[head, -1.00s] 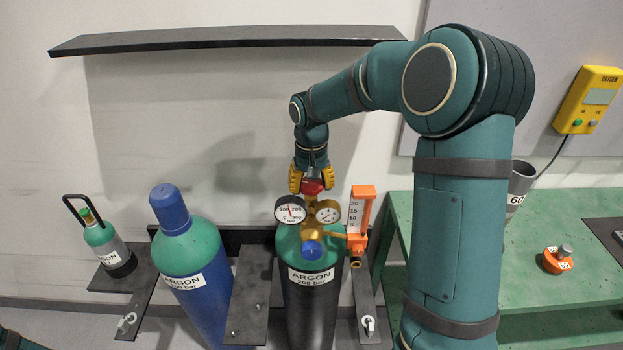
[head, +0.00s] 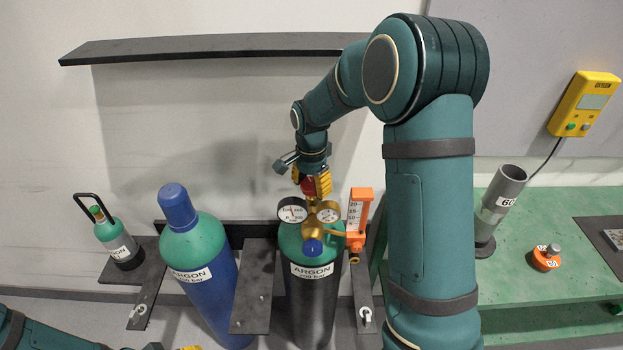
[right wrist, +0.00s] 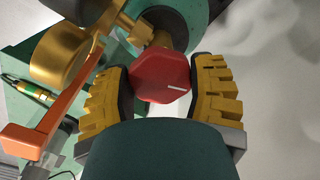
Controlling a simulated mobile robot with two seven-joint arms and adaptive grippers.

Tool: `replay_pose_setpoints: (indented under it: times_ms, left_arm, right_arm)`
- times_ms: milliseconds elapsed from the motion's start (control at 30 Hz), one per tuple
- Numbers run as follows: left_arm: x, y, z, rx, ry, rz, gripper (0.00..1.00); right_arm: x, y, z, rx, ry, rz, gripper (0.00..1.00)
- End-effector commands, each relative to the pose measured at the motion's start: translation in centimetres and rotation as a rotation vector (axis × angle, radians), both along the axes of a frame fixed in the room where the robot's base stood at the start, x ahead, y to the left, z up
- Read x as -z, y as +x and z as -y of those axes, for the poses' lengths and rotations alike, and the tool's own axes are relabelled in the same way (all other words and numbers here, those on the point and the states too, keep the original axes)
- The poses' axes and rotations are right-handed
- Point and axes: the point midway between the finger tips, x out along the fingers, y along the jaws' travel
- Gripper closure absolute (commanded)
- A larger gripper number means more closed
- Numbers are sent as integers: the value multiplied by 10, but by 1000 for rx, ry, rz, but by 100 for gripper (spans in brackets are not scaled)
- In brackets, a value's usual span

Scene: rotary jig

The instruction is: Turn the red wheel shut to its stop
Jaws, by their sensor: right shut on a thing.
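The red wheel (head: 307,187) sits on top of the brass regulator (head: 316,222) of the black argon cylinder (head: 312,300). In the right wrist view the wheel (right wrist: 160,76) is a red many-sided knob with a white mark near its right edge. My right gripper (head: 313,183) reaches down from above and is shut on the wheel, one yellow finger pad on each side (right wrist: 162,80). In the head view the gripper partly hides the wheel. My left arm shows at the bottom left edge; only a sliver of its gripper (head: 188,348) shows.
Two gauges (head: 293,210) and an orange flowmeter (head: 358,215) stand close to the wheel. A blue cylinder (head: 204,285) and a small green bottle (head: 118,243) are to the left. A green bench (head: 540,210) lies right, and a dark shelf (head: 210,46) hangs above.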

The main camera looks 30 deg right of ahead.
Motion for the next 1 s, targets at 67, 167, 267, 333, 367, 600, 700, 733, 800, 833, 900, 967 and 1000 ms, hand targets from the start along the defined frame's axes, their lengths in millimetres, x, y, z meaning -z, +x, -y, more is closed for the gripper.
replay_pose_setpoints:
  times_ms: [67,167,267,333,367,600,700,733,800,833,900,967,1000]
  left_arm:
    - [-8,2,0,-3,1,4,53]
    - [-13,3,-1,-6,2,7,53]
    - [-19,4,-1,-6,1,8,53]
    - [-22,3,-1,-6,0,8,53]
    - [-23,3,-1,-6,0,8,53]
    - [-30,3,-2,-6,-2,9,53]
    - [-31,3,-2,-6,-2,8,53]
    - [-31,3,-2,-6,-2,8,53]
    - [-32,3,-2,-6,-2,8,53]
    - [-32,3,-2,-6,-2,8,53]
    - [-32,3,-2,-6,-2,8,53]
    - [-32,3,-2,-6,-2,8,53]
    - [-32,3,-2,-6,-2,8,53]
  right_arm:
    - [-3,1,0,66,-1,0,77]
    - [-3,1,0,144,-2,1,77]
    - [-2,1,0,214,-1,0,77]
    - [-2,1,1,256,-2,2,77]
    - [-2,1,1,271,-2,2,77]
    - [-1,1,1,360,-2,2,77]
    - [-1,1,1,379,0,2,77]
    - [-1,1,1,382,0,2,77]
    - [-1,2,0,388,0,2,77]
    - [-1,1,1,390,0,3,77]
    - [0,1,1,392,0,2,77]
    - [0,1,1,392,1,2,77]
    - [0,1,0,392,1,2,77]
